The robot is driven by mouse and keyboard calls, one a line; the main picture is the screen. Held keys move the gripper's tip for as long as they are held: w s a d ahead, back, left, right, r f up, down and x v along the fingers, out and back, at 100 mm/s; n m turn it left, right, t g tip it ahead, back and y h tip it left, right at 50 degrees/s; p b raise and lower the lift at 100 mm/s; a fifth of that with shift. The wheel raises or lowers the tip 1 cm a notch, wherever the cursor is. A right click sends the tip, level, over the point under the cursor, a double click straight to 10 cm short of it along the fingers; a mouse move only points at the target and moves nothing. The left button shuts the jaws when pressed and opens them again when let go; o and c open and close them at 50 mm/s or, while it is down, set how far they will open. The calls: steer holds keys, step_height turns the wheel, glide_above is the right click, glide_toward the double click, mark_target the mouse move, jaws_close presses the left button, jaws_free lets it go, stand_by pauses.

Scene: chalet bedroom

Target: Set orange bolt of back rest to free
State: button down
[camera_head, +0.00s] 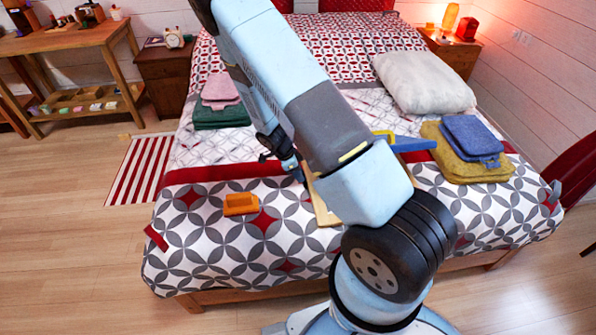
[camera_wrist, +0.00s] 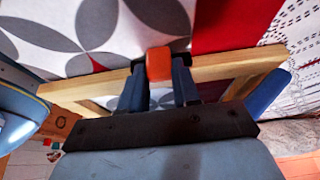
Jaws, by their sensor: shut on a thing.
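The back rest (camera_head: 320,205) is a light wooden frame lying on the bed, mostly hidden behind my arm in the head view. In the wrist view its wooden bar (camera_wrist: 88,90) runs across the picture. The orange bolt (camera_wrist: 158,62) is a small block at that bar, between the two dark fingers of my gripper (camera_wrist: 160,80). My gripper is shut on the bolt. In the head view my gripper (camera_head: 292,168) is beside the frame, and the bolt is hidden there. I cannot tell which setting the bolt is in.
An orange block (camera_head: 240,204) lies on the patterned bed (camera_head: 215,250), left of my arm. Folded green and pink cloths (camera_head: 220,112) lie further back. A white pillow (camera_head: 425,82) and blue and yellow cloths (camera_head: 468,145) are on the right.

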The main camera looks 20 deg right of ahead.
steer(key=shift+s+a, duration=0.2)
steer(key=shift+s, duration=0.95)
steer(key=shift+s+a, duration=0.15)
steer(key=shift+s, duration=0.95)
steer(key=c, duration=0.8)
jaws_free()
steer(key=v, duration=1.3)
steer(key=shift+a+r, duration=0.2)
steer(key=shift+r, duration=0.1)
steer(key=shift+w, duration=0.1)
